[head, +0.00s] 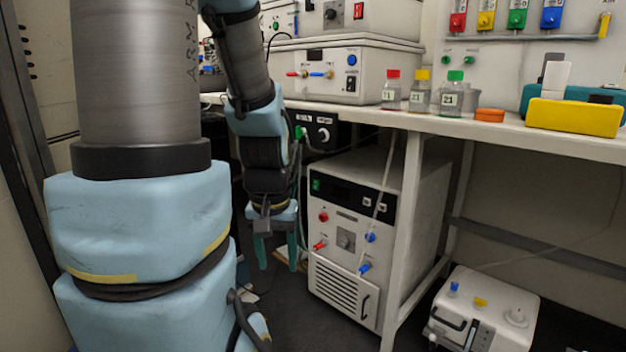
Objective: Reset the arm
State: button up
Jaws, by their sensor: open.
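My arm hangs folded down on the left side of the head view. My gripper (274,252) points downward, with its two teal fingers apart and nothing between them. It is below the bench top height, in the gap to the left of the white floor unit, and appears clear of it.
A white floor unit (347,229) with knobs and a vent stands under the white bench (560,142). Capped bottles (420,92), an orange lid (490,115) and a yellow box (573,117) are on top. A smaller white device (490,300) sits on the floor at right.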

notch_tip(320, 180, up, 26)
jog(key=p, duration=2.4)
jog(key=shift+p, duration=0.4)
